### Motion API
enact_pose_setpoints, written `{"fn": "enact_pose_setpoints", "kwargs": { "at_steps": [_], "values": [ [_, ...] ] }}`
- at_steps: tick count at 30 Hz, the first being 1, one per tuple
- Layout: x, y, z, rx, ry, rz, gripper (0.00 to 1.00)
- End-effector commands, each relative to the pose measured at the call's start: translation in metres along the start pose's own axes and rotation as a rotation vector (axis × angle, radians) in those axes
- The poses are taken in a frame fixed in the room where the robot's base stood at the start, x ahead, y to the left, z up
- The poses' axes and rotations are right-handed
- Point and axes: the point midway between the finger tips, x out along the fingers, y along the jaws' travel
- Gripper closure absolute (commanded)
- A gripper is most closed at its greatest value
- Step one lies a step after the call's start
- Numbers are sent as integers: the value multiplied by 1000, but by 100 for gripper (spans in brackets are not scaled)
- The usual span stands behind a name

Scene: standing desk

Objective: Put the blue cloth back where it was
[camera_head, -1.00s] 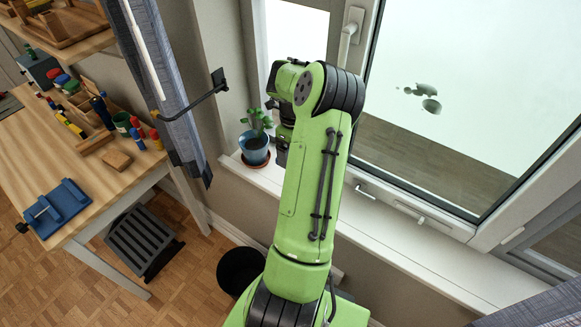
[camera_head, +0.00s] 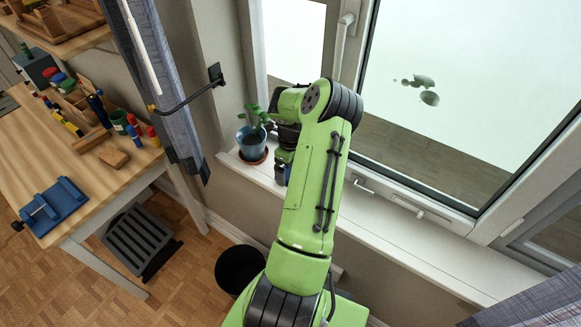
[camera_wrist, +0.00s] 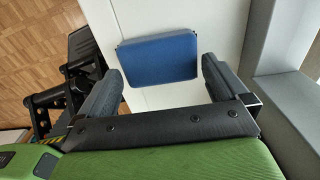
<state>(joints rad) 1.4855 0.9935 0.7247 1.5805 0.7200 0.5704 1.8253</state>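The blue cloth (camera_wrist: 158,58) shows in the wrist view as a flat, folded rectangular pad over the white windowsill (camera_wrist: 188,98). My gripper (camera_wrist: 160,68) is open, with one dark finger on each side of the cloth. A gap shows at the right finger. The left fingertip overlaps the cloth's left edge in the picture, and I cannot tell if they touch. In the head view my gripper (camera_head: 283,170) is low over the sill, right beside the potted plant, and is partly hidden by my green arm. The cloth cannot be made out clearly there.
The potted plant (camera_head: 252,143) stands on the sill just left of my gripper. The window frame (camera_head: 345,45) rises behind. A curtain (camera_head: 170,75) hangs at left, before a wooden workbench (camera_head: 95,185) with tools. The sill to the right (camera_head: 400,245) is clear.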

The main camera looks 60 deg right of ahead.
Motion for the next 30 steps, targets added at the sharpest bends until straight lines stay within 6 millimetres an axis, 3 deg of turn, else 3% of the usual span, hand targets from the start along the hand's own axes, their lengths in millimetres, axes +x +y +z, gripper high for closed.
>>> {"fn": "enact_pose_setpoints", "kwargs": {
  "at_steps": [4,7,15,18,30],
  "values": [
    [-3,0,0,0,0,0,0],
    [-18,-1,0,0,-1,-4,0],
    [-91,-1,0,0,-1,-6,0],
    [-109,0,0,0,0,-3,0],
    [-128,6,6,-53,3,-12,0]
  ]
}}
